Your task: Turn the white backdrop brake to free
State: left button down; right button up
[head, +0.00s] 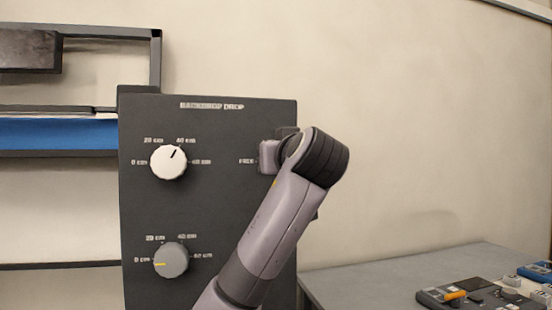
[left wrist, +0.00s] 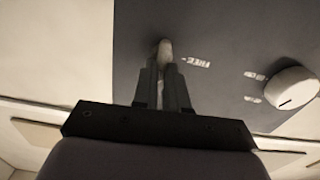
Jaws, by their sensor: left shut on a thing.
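The dark panel (head: 218,215) headed BACKDROP DROP stands upright in the middle of the head view. The white backdrop brake (left wrist: 165,47) shows in the left wrist view as a small pale handle beside the word FREE. My left gripper (left wrist: 166,66) is shut on this brake, its fingers either side of it. In the head view my left wrist covers the brake, and only the FREE label (head: 246,161) shows left of it. I cannot tell which setting the brake is at. My right gripper is in neither view.
A white knob (head: 168,162) on the panel points near 40 cm. A grey knob (head: 170,261) below has its yellow mark near 0 cm. A grey table (head: 375,272) at the right bears a control box (head: 475,297). A blue strip (head: 60,135) lies left of the panel.

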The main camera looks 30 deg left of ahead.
pick_arm(q)
jog(key=n+b, duration=0.1)
jog(key=n, duration=0.4)
jog(key=f+n+b, duration=0.1)
jog(key=n, duration=0.5)
jog(key=s+n+b, duration=0.1)
jog(key=n, duration=0.5)
jog(key=shift+a+f, duration=0.15)
jog(key=shift+a, duration=0.2)
jog(key=shift+n, duration=0.4)
jog(key=c, duration=1.2)
grip_release()
jog(key=shift+o, duration=0.2)
